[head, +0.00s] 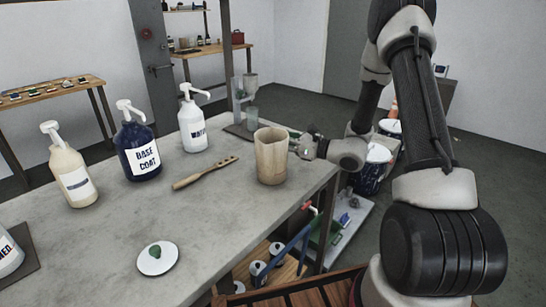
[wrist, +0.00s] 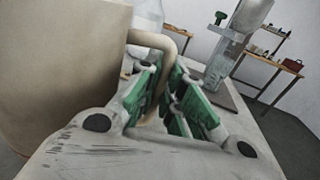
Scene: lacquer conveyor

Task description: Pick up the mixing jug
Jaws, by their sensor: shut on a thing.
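The mixing jug (head: 271,158) is a beige, open-topped vessel, upright at the right end of the grey bench. I cannot tell whether its base touches the bench top or is just clear of it. The gripper is shut on the handle.
On the bench (head: 215,225) stand a cream pump bottle (head: 70,170), a dark blue "BASE COAT" bottle (head: 137,145) and a white pump bottle (head: 193,125). A wooden stirring paddle (head: 205,173) lies left of the jug. A white lid (head: 157,259) lies in front. A stand (head: 240,112) is behind.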

